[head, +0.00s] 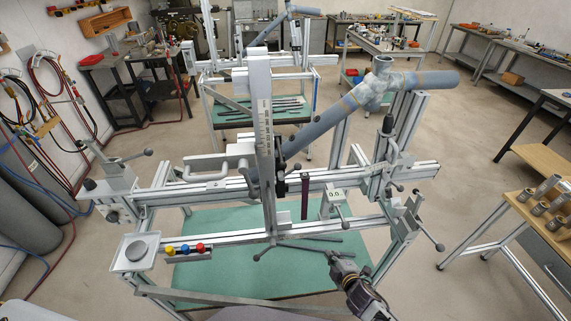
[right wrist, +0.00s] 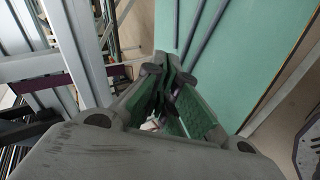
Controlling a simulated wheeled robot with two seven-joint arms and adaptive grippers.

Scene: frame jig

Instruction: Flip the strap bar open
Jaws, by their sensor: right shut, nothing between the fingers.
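A frame jig of grey aluminium profiles (head: 330,196) stands in front of me, with blue-grey pipe (head: 330,118) clamped across it. A tall pale bar with a printed scale (head: 264,128) stands upright in front of the pipe; I cannot tell for sure that it is the strap bar. A thin multi-armed handle lies at its foot. My right gripper (head: 331,256) is shut and empty, low over the green board, right of the bar's foot and apart from it. In the right wrist view its fingertips (right wrist: 167,72) meet above the board. My left gripper is out of view.
The green board (head: 215,260) lies under the jig, with thin rods on it in the wrist view. A table with metal tubes (head: 545,197) stands at the right.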

